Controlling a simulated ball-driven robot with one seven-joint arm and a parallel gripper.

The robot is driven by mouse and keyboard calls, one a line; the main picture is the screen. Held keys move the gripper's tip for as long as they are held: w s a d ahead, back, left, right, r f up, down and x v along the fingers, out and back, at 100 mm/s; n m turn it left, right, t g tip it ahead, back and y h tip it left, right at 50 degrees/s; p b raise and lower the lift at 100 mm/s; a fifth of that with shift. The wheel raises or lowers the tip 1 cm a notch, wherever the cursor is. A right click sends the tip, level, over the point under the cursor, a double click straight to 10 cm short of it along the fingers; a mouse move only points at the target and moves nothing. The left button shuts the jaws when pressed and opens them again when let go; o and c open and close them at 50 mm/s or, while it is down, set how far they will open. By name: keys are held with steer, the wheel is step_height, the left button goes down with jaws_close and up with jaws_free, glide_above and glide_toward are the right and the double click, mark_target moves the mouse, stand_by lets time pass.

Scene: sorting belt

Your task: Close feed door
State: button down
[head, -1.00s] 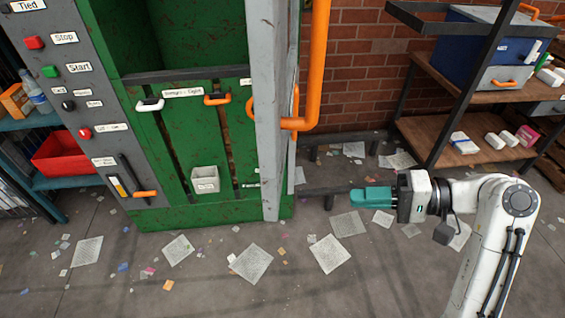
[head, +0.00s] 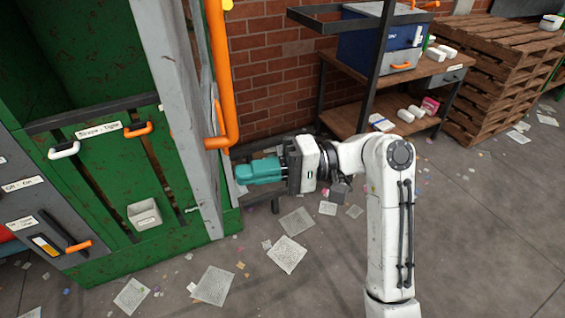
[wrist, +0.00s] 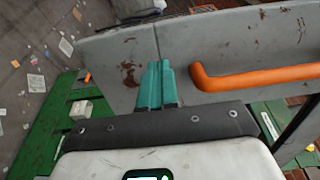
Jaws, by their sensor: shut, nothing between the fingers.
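The feed door (head: 165,90) is a grey, rust-spotted panel standing open, seen nearly edge-on at the right side of the green machine (head: 100,165). Its long orange handle (head: 222,80) is on the side facing my arm. My gripper (head: 240,173) has teal fingers, shut and empty, pointing left at the door's lower part, below the handle's bend. In the wrist view the shut fingers (wrist: 157,75) lie against the grey door face (wrist: 120,55) in the picture, just left of the orange handle (wrist: 255,77). I cannot tell whether they touch it. The door's far face is mostly hidden.
A white bin (head: 145,214) hangs on the machine front. A control panel (head: 30,220) with an orange-tipped lever is at left. A shelf (head: 400,85) holding a blue box and a pallet stack (head: 500,75) stand at right. Papers litter the open floor.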

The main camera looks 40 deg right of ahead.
mark_target(211, 180)
steer(key=shift+x, duration=1.8)
steer(key=shift+w, duration=0.1)
